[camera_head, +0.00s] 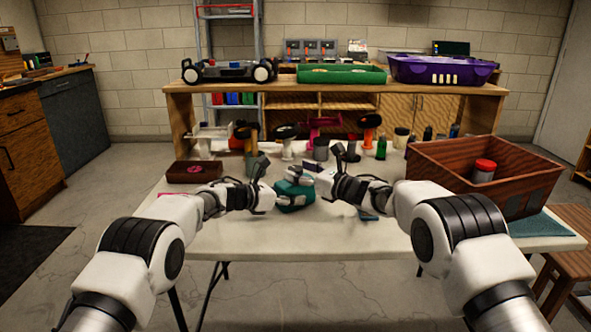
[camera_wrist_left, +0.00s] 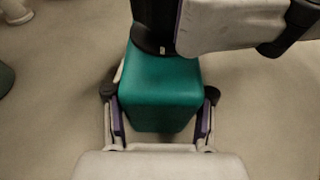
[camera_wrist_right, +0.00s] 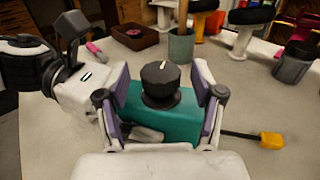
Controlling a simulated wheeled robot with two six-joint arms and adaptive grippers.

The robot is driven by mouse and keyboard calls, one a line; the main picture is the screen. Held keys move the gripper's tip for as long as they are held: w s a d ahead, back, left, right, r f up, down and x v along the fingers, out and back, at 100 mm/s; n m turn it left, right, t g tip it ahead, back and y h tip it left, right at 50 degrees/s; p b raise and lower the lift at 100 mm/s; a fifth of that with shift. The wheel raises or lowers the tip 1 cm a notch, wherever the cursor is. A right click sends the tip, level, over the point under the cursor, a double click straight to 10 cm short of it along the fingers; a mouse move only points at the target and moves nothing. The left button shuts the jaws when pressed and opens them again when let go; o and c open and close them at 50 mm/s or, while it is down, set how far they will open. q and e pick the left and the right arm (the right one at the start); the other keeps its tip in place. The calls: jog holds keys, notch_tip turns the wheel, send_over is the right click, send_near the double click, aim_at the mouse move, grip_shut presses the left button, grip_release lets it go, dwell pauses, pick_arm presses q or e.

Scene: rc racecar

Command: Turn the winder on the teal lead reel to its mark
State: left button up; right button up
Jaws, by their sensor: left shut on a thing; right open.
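The teal lead reel (camera_head: 296,194) is a box-like body near the middle of the table. My left gripper (camera_wrist_left: 160,105) is shut on its sides; the teal body (camera_wrist_left: 160,85) fills the space between its pads. The winder (camera_wrist_right: 160,82) is a black ribbed knob on top of the reel, with a white pointer line on its top face pointing away in the right wrist view. My right gripper (camera_wrist_right: 161,92) is open, with a finger on each side of the winder and visible gaps. I cannot make out a separate target mark on the reel.
A yellow-tipped dark lead (camera_wrist_right: 270,140) sticks out beside the reel. A brown wooden crate (camera_head: 455,176) with a red-lidded jar stands at the right. A small brown tray (camera_head: 194,173) is at the left.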

jog(key=shift+x, duration=0.8)
jog(key=c, duration=1.2)
jog(key=shift+a+r+m+t+h, duration=0.1)
jog(key=shift+a+m+t+h, duration=0.05)
jog(key=shift+m+t+h, duration=0.85)
jog(key=shift+t+h, duration=0.1)
jog(key=shift+m+t+h, duration=0.8)
jog(key=shift+m+h, duration=0.25)
jog(key=shift+h, duration=0.4)
jog(key=shift+m+t+h, duration=0.8)
jog(key=shift+m+h, duration=0.25)
jog(key=shift+h, duration=0.4)
jog(key=o, duration=1.2)
